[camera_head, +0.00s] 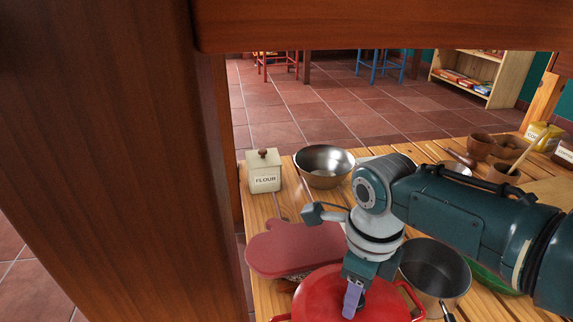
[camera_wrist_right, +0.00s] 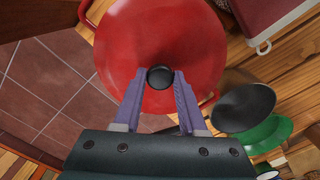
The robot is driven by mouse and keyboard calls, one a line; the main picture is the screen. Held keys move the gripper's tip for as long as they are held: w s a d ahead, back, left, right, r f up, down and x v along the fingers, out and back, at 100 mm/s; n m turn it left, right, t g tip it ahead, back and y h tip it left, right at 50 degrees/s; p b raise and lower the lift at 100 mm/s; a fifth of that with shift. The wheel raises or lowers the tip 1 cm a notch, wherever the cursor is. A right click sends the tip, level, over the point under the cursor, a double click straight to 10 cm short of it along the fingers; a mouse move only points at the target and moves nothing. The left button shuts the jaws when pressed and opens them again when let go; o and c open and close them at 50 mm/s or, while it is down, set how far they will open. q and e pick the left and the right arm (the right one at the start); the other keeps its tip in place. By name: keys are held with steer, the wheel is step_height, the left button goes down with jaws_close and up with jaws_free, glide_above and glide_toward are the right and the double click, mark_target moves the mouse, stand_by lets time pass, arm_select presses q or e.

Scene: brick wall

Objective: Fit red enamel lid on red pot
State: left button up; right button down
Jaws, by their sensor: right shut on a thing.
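The red enamel lid (camera_head: 318,296) is at the bottom of the head view, and its round top fills the upper middle of the right wrist view (camera_wrist_right: 150,35). My right gripper (camera_head: 353,299) comes down from above and is shut on the lid's black knob (camera_wrist_right: 160,77), with a lilac finger on each side. The red pot lies under the lid; a red loop handle (camera_head: 414,302) sticks out at its right. The lid hides most of the pot, and I cannot tell whether its rim sits flush. My left gripper is not in view.
A steel pot (camera_head: 436,268) stands close right of the red pot. A red oven mitt (camera_head: 297,247), a flour tin (camera_head: 264,171) and a steel bowl (camera_head: 324,166) lie behind on the wooden table. A dark wooden post (camera_head: 110,160) blocks the left side.

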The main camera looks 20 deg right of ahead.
steer(key=shift+c, duration=1.9)
jaws_free()
steer(key=shift+f, duration=0.1)
step_height(320, 180, up, 8)
steer(key=p, duration=0.6)
steer(key=shift+f, duration=0.15)
